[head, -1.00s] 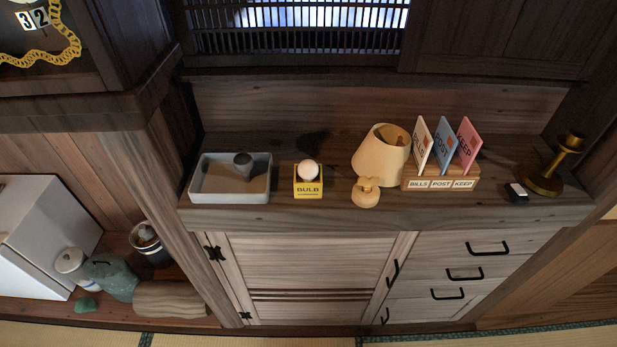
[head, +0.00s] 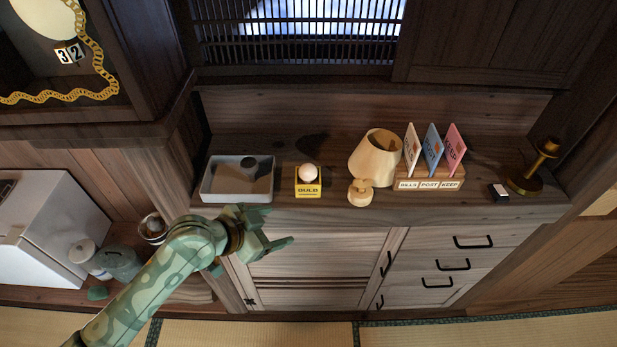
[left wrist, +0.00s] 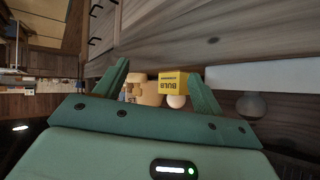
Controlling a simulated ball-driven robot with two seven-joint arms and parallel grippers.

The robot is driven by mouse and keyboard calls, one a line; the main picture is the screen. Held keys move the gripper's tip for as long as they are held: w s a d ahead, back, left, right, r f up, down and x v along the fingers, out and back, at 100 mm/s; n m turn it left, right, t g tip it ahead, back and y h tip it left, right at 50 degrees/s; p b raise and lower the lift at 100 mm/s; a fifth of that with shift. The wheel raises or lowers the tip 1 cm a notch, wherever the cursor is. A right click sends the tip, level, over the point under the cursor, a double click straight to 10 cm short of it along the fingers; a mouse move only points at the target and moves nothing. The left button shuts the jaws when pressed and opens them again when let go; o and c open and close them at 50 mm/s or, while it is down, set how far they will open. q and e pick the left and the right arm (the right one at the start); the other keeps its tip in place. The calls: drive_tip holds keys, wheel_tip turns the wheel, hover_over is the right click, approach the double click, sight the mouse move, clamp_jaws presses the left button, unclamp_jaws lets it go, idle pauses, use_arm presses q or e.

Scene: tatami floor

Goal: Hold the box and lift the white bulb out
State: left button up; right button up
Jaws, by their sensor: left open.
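The small yellow box (head: 308,189), labelled BULB, stands on the cabinet top. The white bulb (head: 308,173) sits in its open top, its round upper part showing. My left gripper (head: 281,225) is open and empty, in front of the cabinet edge, below and a little left of the box, apart from it. In the left wrist view, which is upside down, the box (left wrist: 174,81) and the bulb (left wrist: 176,102) appear between the spread fingers, farther off. My right gripper is in neither view.
A grey tray (head: 212,196) with a dark grey rounded thing inside stands left of the box. The counter just beside the box is clear.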

use_arm(q)
wheel_tip(320, 180, up, 3)
drive_tip(key=w+h, duration=0.1)
drive_tip(key=w, duration=0.1)
drive_tip(key=h, duration=0.1)
approach(304, 182)
drive_tip(key=shift+w+f+n, duration=0.15)
drive_tip(key=shift+f+n, duration=0.15)
drive_tip(key=shift+f, duration=0.05)
drive_tip(key=b+x, duration=0.5)
drive_tip(key=x, duration=0.3)
drive_tip(key=shift+d, duration=0.1)
drive_tip(key=shift+b+x, duration=0.45)
drive_tip(key=shift+x, duration=0.4)
drive_tip(key=shift+w+r, duration=0.1)
drive_tip(key=shift+r, duration=0.1)
